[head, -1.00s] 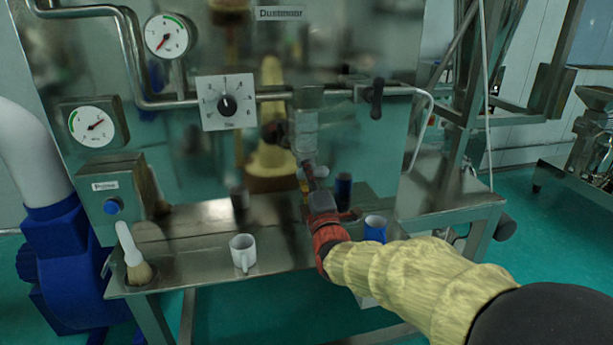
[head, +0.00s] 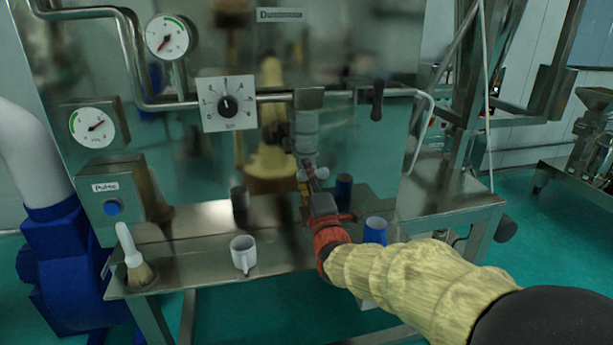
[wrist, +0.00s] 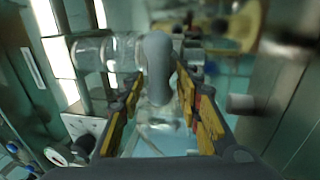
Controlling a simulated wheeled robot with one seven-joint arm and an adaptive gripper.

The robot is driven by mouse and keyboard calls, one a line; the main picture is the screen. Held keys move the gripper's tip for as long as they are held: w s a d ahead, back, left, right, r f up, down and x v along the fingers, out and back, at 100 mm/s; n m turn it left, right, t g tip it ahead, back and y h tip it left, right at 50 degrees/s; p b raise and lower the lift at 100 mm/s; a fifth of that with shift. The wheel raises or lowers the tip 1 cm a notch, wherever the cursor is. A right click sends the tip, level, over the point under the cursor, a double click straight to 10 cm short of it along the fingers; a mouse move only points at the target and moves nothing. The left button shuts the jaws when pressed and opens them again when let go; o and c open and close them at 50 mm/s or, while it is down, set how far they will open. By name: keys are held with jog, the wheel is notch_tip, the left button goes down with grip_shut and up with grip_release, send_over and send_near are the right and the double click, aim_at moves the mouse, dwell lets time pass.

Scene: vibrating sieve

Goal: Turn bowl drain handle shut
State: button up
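A clear bowl (head: 307,128) hangs under the steel pipe on the panel. In the wrist view, a clear, glassy body (wrist: 95,52) that looks like this bowl lies at the left. A rounded grey handle (wrist: 158,68) stands between my fingers in that view. It is pale and small in the head view (head: 323,173), below the bowl. My gripper (wrist: 161,84) has its two yellow and black fingers apart, one on each side of the handle. Narrow gaps seem to show beside it; contact is unclear. In the head view my gripper (head: 310,178) is partly hidden by my red wrist.
A white mug (head: 243,254), a brush (head: 134,262) and blue cups (head: 375,230) stand on the steel shelf (head: 195,258) below. My arm passes close to the front blue cup.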

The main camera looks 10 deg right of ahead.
jog(key=s+f, duration=0.2)
jog(key=s, duration=0.9)
jog(key=shift+s+f, duration=0.2)
jog(key=shift+s, duration=0.15)
jog(key=s+f+m+g, duration=0.3)
jog(key=f+m+g, duration=0.2)
jog(key=f, duration=0.4)
jog(key=s+f+m+g, duration=0.4)
jog(key=f+m, duration=0.1)
jog(key=f, duration=0.3)
jog(key=s+f+m+g, duration=0.1)
jog(key=s+m+g, duration=0.45)
jog(key=s, duration=0.85)
jog(key=s+d+r+m+p, duration=0.1)
jog(key=s+r+m, duration=0.1)
jog(key=s+r, duration=0.5)
jog(key=shift+s+d+r+m, duration=0.2)
jog(key=shift+s+d+m, duration=0.15)
jog(key=shift+s, duration=0.05)
